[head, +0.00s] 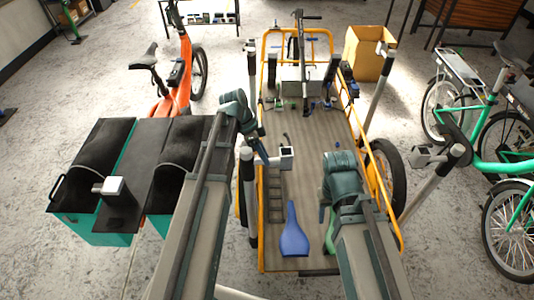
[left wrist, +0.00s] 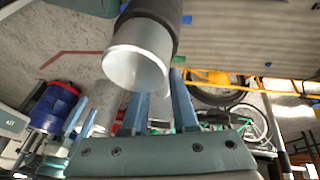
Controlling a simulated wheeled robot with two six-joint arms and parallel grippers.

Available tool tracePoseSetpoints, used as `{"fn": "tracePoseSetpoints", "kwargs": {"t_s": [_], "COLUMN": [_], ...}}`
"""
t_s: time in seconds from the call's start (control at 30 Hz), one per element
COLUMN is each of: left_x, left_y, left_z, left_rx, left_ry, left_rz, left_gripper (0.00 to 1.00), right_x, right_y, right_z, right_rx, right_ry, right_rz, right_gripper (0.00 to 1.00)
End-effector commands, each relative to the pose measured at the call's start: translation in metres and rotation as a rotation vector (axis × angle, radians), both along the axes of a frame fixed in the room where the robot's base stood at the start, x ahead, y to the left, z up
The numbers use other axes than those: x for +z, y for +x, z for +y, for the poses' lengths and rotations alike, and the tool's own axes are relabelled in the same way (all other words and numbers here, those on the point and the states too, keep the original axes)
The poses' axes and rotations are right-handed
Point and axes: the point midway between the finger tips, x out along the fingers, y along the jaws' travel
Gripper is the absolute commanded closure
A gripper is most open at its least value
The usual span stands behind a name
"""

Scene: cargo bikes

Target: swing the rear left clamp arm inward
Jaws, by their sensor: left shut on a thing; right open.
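My left gripper (head: 264,155) is shut on the clamp arm between post and head. In the left wrist view my left gripper (left wrist: 157,98) has its blue fingers just below the post's round metal end (left wrist: 135,58). My right gripper (head: 343,180) is over the right of the deck; its fingertips are hidden.
A teal box (head: 85,228) is at left. A cardboard box (head: 365,55) stands at the back.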

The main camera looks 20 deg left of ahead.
Motion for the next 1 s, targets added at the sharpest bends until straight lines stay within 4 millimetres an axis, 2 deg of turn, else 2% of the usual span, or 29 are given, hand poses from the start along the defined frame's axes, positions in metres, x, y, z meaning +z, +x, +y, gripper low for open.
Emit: {"fn": "tracePoseSetpoints", "kwargs": {"t_s": [0.7,0.73,0.87,0.9,1.0], "left_x": [-0.0004,-0.0004,-0.0003,-0.0003,-0.0002], "left_y": [-0.0049,-0.0050,-0.0048,-0.0046,-0.0044], "left_z": [0.0006,0.0005,0.0005,0.0004,0.0004], "left_rx": [-0.059,-0.059,-0.057,-0.057,-0.056], "left_ry": [0.003,0.003,0.002,0.002,0.002], "left_rz": [0.002,0.002,0.002,0.002,0.001], "left_gripper": [1.00,0.69,0.46,0.43,0.43], "right_x": [-0.0001,-0.0001,-0.0001,-0.0001,-0.0001], "right_y": [0.0000,0.0000,0.0000,0.0000,0.0000], "right_z": [0.0000,0.0000,0.0000,0.0000,0.0000], "right_rx": [0.000,0.000,0.000,0.000,0.000], "right_ry": [0.000,0.000,0.000,0.000,0.000], "right_rz": [0.000,0.000,0.000,0.000,0.000], "right_gripper": [0.43,0.43,0.43,0.43,0.43]}}
